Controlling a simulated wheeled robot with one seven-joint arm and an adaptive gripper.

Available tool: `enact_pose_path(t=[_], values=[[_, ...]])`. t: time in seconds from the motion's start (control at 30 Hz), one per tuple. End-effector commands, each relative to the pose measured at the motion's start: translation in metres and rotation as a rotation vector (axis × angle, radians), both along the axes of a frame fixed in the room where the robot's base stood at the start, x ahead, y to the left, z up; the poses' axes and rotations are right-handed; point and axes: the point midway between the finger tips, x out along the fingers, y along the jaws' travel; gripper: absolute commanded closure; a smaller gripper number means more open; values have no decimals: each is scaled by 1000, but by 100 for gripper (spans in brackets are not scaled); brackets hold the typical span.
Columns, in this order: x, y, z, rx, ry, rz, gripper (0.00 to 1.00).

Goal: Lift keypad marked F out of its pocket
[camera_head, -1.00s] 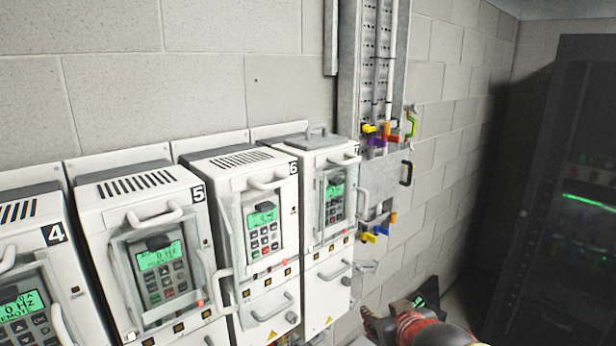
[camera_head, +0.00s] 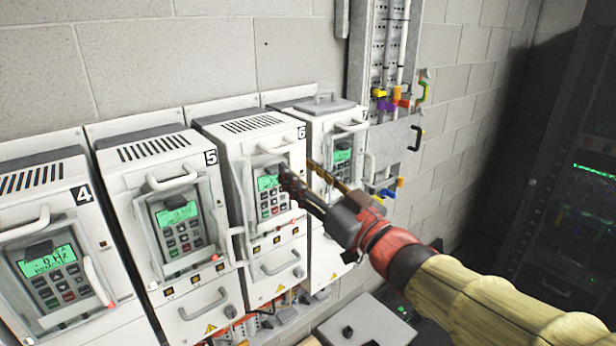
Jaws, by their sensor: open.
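Keypads with green screens sit in pockets on the fronts of a row of white drives. I cannot read a letter F on any of them. One keypad (camera_head: 58,278) is on drive 4, another (camera_head: 180,232) on drive 5, another (camera_head: 268,200) on drive 6, and one (camera_head: 342,155) on the drive at the far right. My gripper (camera_head: 298,170) is open and empty. Its fingers point toward the fronts of drive 6 and the far-right drive, and one fingertip overlaps the right edge of drive 6's keypad. I cannot tell whether it touches.
Handles stick out from the drive fronts, such as the handle on drive 5 (camera_head: 172,178). A metal cable channel (camera_head: 358,60) with coloured clips stands right of the drives. A grey box (camera_head: 365,322) is below my arm. A dark rack (camera_head: 570,170) stands at the right.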

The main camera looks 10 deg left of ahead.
Motion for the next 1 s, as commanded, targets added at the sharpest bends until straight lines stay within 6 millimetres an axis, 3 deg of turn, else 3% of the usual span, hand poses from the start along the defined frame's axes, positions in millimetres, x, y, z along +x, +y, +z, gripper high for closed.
enact_pose_path(t=[0.83,1.0], values=[[50,59,0,-2,1,0,58],[51,60,-19,-1,1,-1,58]])
